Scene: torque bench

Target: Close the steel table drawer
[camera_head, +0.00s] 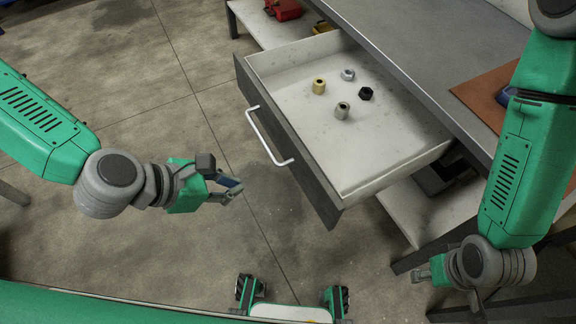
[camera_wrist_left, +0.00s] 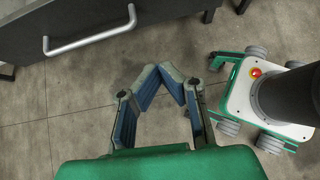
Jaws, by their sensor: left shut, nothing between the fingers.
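The steel table's drawer (camera_head: 375,160) is pulled open, with a dark front panel (camera_head: 285,150) and a light handle (camera_head: 264,137). Several nuts lie in it. My left gripper (camera_head: 234,187) is shut and empty, to the left of the drawer front and apart from the handle. In the left wrist view my left gripper (camera_wrist_left: 172,72) shows its fingertips together, with the handle (camera_wrist_left: 90,38) at the upper left on the dark drawer front (camera_wrist_left: 150,12). My right gripper (camera_head: 424,272) is at the lower right, below the drawer; its fingers are too small to judge.
The steel tabletop (camera_head: 420,50) spans above and right of the drawer, with a brown mat (camera_head: 487,97) on it. A lower shelf (camera_head: 425,213) runs under the table, with a red object (camera_head: 284,9) at its far end. The concrete floor left of the drawer is clear.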

